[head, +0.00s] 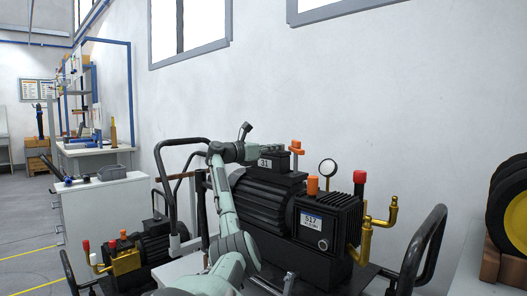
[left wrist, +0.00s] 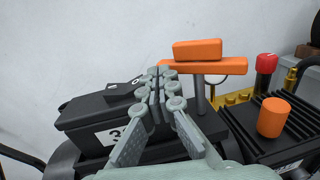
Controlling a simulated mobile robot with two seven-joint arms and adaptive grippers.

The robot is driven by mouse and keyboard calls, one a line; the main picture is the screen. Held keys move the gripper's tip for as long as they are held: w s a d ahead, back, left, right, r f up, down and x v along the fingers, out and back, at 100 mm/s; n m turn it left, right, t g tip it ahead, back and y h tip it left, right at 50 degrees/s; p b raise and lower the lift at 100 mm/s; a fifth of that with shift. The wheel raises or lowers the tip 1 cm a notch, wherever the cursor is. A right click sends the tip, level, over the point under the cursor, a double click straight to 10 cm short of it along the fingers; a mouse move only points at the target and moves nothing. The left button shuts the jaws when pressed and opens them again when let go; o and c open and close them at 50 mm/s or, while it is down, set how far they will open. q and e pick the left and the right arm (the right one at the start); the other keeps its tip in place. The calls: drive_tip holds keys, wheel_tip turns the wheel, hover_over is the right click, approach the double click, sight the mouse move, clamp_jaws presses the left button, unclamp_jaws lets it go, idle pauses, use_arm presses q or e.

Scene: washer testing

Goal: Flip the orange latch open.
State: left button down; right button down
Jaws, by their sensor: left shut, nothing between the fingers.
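The orange latch (head: 296,147) stands on top of the large black pump (head: 270,205) in the head view. In the left wrist view the latch (left wrist: 210,66) is a short orange block above a longer orange bar on a grey post. My left gripper (head: 284,149) is shut and empty, its tips just left of the latch in the head view. In the left wrist view the gripper (left wrist: 160,74) points at the left end of the orange bar and hides a little of it. I cannot tell whether the tips touch it. My right gripper is out of view.
A black box marked 31 (left wrist: 90,125) sits close under my left gripper. Black handrails (head: 425,250) flank the pump. The space above is free.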

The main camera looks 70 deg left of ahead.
use_arm(q)
drive_tip(key=v, duration=0.9)
drive_tip(key=shift+s+d, duration=0.15)
drive_tip(key=shift+s, duration=0.2)
